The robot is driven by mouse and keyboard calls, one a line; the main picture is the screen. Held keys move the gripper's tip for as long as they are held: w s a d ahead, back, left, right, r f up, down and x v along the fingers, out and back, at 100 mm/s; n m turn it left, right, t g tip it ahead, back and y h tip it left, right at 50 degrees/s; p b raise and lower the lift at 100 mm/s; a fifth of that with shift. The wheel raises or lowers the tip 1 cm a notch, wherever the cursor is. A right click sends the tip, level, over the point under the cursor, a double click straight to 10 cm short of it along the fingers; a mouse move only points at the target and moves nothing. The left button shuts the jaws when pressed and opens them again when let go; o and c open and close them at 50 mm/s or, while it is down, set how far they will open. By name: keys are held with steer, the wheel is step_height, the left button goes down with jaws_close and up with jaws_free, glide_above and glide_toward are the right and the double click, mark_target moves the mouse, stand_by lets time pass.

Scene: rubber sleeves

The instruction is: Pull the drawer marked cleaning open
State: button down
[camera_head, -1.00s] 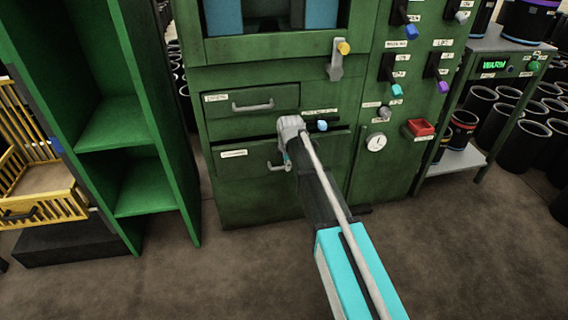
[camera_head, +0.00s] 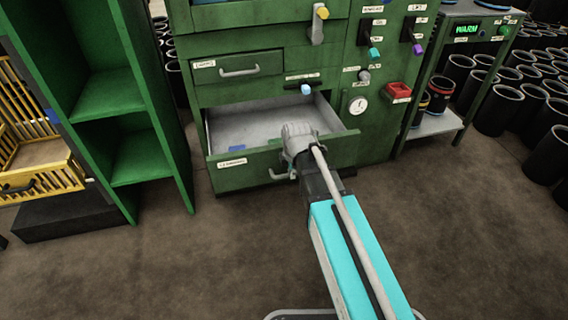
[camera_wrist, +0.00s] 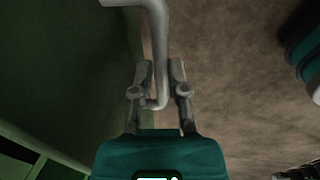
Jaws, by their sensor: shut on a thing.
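The lower drawer (camera_head: 232,176) of the green cabinet stands well out, and its grey inside shows. Its front carries a small white label that is too small to read surely. A blue item (camera_head: 237,149) lies in it at the left. My gripper (camera_wrist: 158,95) is shut on the drawer's grey bar handle (camera_wrist: 158,40) in the wrist view. In the head view, the handle's left end (camera_head: 278,177) shows, while my wrist hides the rest and my fingers.
The upper drawer (camera_head: 238,67) is closed. Green shelves (camera_head: 140,170) and a yellow crate (camera_head: 40,175) stand at left. The brown floor (camera_head: 220,260) in front is clear.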

steer(key=shift+s+d, duration=0.2)
steer(key=shift+s, duration=0.35)
steer(key=shift+s+d, duration=0.2)
steer(key=shift+s, duration=0.3)
steer(key=c, duration=0.6)
jaws_free()
steer(key=shift+c, duration=0.2)
steer(key=s+d+r+m+g+p, duration=0.1)
steer(key=s+d+r+m+p, duration=0.5)
steer(key=m, duration=0.5)
steer(key=s+d+r+m+g+p, duration=0.1)
steer(key=s+d+r+m+p, duration=0.25)
steer(key=d+m, duration=0.55)
step_height(320, 180, up, 37)
steer(key=a+m+p, duration=0.1)
steer(key=p, duration=3.6)
steer(key=shift+s+h, duration=0.2)
steer(key=shift+h, duration=0.1)
